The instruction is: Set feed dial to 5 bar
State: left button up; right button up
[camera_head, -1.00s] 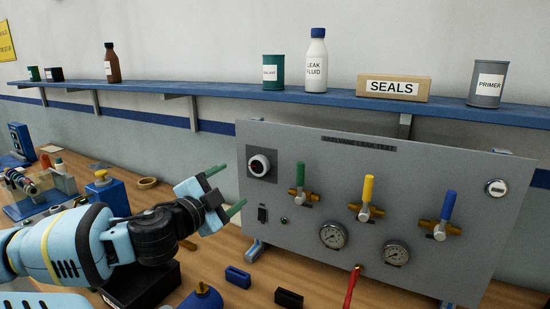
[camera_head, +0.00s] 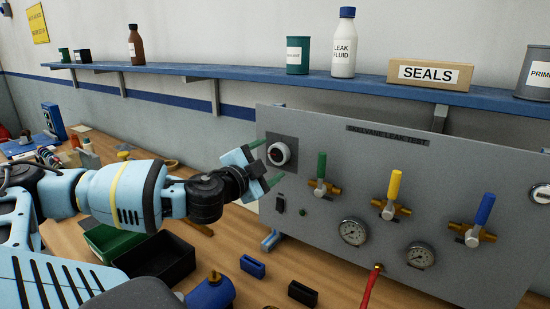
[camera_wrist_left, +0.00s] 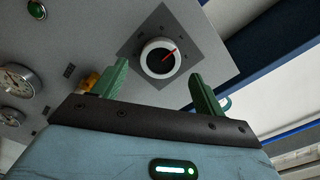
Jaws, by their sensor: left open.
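The feed dial is a round knob (camera_head: 279,153) with a white rim and dark face, on a dark square plate at the panel's upper left. In the left wrist view the dial (camera_wrist_left: 160,59) shows a red pointer; its scale marks are too small to read. My left gripper (camera_head: 262,164) is open, with its green fingers beside the dial in the head view. In the left wrist view the gripper (camera_wrist_left: 158,88) has its two fingers spread on either side of the dial, with the dial beyond the tips and nothing between them. My right gripper is not in view.
A blue shelf (camera_head: 300,79) with containers runs above. Black and blue blocks and a black bin (camera_head: 157,260) are on the bench.

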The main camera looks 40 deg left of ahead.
aim_at(279, 154)
pick_arm(q)
jog(key=shift+w+a, duration=0.15)
jog(key=shift+w, duration=1.3)
